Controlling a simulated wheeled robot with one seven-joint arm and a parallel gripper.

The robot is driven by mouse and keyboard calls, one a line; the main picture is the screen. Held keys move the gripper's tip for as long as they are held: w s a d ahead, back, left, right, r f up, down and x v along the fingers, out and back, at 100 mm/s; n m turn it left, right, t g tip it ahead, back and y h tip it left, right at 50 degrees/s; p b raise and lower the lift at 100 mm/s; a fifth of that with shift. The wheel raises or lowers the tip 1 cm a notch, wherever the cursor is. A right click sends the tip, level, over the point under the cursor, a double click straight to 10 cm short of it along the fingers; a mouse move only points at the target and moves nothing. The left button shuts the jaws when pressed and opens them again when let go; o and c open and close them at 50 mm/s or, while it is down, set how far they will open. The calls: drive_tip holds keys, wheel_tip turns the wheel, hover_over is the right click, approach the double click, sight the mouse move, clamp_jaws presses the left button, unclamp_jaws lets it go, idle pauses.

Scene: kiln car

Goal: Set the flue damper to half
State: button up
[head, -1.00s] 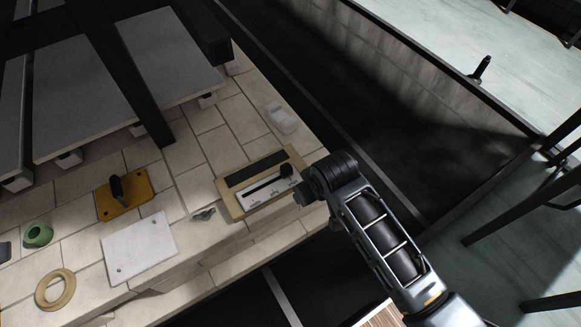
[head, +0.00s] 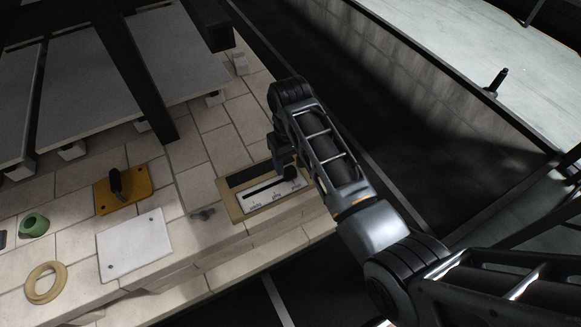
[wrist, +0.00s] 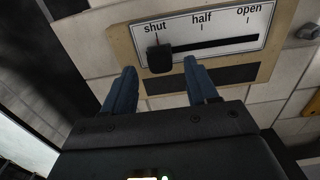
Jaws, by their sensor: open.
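The flue damper is a tan-framed panel (head: 236,206) on the brick deck, with a white scale plate and a dark slot. In the wrist view its scale plate (wrist: 232,28) reads shut, half, open. The black slider knob (wrist: 160,60) stands at the shut end of the slot. In the head view that end is on the right, partly behind my gripper (head: 284,152). In the wrist view my gripper (wrist: 161,68) is open, its two blue fingers either side of the knob in the picture. I cannot tell whether they touch it.
A brown plate with a black handle (head: 122,188), a white plate (head: 134,245), a green ring (head: 34,225) and a tan ring (head: 46,283) lie left of the panel. A small grey piece (head: 203,214) sits beside it. Dark posts and grey slabs (head: 75,85) stand behind.

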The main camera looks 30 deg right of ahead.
sight(290, 170)
drive_tip(key=shift+f, duration=1.55)
clamp_jaws()
drive_tip(key=shift+a, duration=0.15)
